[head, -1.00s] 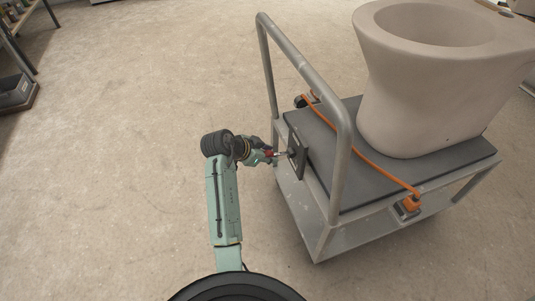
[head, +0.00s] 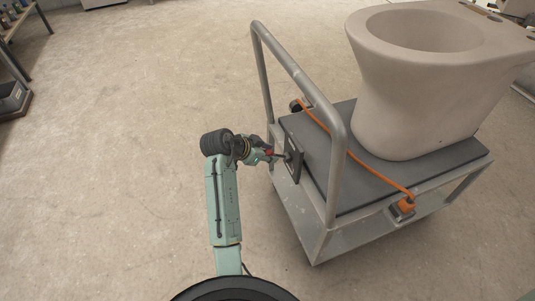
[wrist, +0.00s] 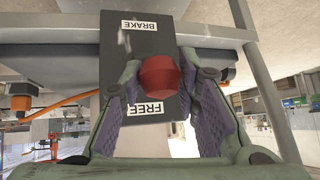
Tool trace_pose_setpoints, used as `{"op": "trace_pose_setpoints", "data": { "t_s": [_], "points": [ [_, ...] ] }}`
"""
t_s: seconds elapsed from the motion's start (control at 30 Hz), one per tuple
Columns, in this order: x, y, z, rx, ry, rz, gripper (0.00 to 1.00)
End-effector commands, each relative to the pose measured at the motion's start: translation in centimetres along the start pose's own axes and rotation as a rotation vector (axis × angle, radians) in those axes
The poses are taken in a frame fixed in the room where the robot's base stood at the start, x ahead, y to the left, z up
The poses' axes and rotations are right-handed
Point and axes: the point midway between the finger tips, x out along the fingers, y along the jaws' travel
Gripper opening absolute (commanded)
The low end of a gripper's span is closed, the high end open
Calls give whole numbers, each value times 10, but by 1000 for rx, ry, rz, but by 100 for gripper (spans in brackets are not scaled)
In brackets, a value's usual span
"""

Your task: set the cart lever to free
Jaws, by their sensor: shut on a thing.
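The cart (head: 322,226) stands right of centre in the head view, with a grey frame and a bent tube handle. A dark lever plate (wrist: 142,58) on its near end carries a BRAKE label (wrist: 138,26) and a FREE label (wrist: 146,108), upside down in the wrist view. The lever's red knob (wrist: 160,76) shows between these labels, nearer the FREE label in the picture. My gripper (head: 274,155) reaches the plate, and its fingers are shut on the knob. The lever's shaft is hidden behind the knob, so its exact setting is unclear.
A large clay-coloured toilet-shaped piece (head: 428,85) stands on the cart's dark mat (head: 312,150). The cart handle (head: 292,62) rises close to my arm.

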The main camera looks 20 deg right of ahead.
Motion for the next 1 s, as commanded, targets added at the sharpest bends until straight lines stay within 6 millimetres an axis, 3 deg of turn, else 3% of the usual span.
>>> {"op": "trace_pose_setpoints", "data": {
  "t_s": [0.13, 0.17, 0.47, 0.8, 1.0],
  "points": [
    [-3, -3, -5, 5, 10, -9, 0],
    [-3, -3, -4, 5, 10, -10, 31],
    [-2, -2, -2, 2, 4, -5, 50],
    [-4, -1, 0, 1, 2, -3, 50],
    [-33, -2, -1, 1, 4, -7, 50]
  ]
}}
